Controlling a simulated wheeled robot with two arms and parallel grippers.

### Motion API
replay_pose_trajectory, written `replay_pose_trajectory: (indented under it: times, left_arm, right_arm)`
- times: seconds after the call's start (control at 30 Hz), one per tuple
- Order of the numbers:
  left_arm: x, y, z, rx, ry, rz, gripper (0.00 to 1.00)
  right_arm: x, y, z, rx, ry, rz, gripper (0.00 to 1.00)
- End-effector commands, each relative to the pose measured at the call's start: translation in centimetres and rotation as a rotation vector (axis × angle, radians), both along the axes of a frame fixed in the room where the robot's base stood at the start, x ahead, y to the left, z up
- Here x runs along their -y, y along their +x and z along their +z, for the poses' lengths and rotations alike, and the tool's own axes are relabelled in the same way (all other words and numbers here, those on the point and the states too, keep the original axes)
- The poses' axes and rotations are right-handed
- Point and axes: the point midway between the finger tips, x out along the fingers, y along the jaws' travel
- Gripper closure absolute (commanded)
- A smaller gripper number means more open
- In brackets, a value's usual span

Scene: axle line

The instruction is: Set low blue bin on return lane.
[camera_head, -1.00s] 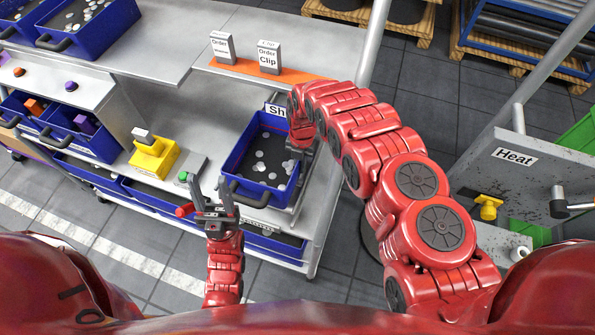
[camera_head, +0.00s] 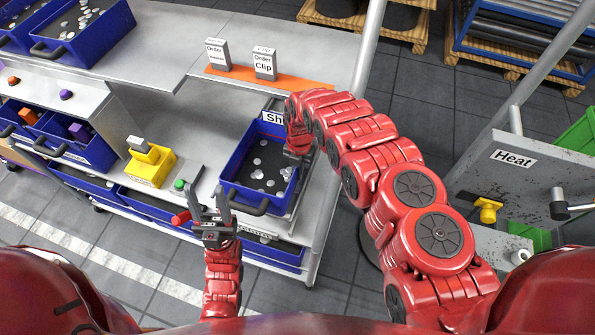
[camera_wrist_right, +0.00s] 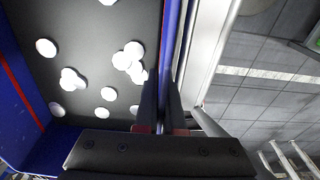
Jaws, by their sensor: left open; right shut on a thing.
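A low blue bin (camera_head: 230,194) with a dark floor and several white discs sits on the grey metal shelf, below the upper deck, by a sign partly reading "Sh". A dark handle is on its near side. My right gripper (camera_head: 299,146) is shut on the bin's right wall; its fingers (camera_wrist_right: 167,106) straddle the wall in the right wrist view, where the bin (camera_wrist_right: 22,105) fills the left side. My left gripper (camera_head: 209,203) is open and empty at the bin's near left, close to the handle; whether it touches is unclear.
A yellow block (camera_head: 150,166) and a green button (camera_head: 180,184) stand left of the bin. Other blue bins (camera_head: 88,38) are at upper left. Order boxes (camera_head: 264,64) stand on an orange strip behind. A grey "Heat" panel (camera_head: 514,157) is at right. Return lane unidentified.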

Motion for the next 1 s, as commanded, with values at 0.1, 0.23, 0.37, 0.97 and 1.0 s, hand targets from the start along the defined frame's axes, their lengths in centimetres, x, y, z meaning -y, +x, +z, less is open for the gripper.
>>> replay_pose_trajectory:
  times: [0.1, 0.23, 0.37, 0.97, 1.0]
  left_arm:
    - [0.0, 0.0, -0.2, 0.000, 0.000, 0.000, 0.50]
    - [0.0, 0.0, -0.3, 0.000, 0.000, 0.000, 0.50]
    - [0.0, 0.0, -0.2, 0.000, 0.000, 0.000, 0.50]
    - [0.0, 0.0, -0.8, 0.000, 0.000, 0.000, 0.50]
    - [0.0, 0.0, -1.0, 0.000, 0.000, 0.000, 0.50]
  right_arm:
    - [0.0, 0.1, -0.2, 0.001, 0.001, -0.001, 1.00]
    - [0.0, 0.0, -0.4, 0.002, 0.001, -0.001, 1.00]
    - [0.0, 0.0, -0.4, 0.001, 0.001, 0.000, 0.72]
    - [0.0, 0.2, 0.8, 0.000, 0.000, 0.001, 0.59]
    - [0.0, 0.3, 1.3, 0.002, 0.001, 0.002, 0.59]
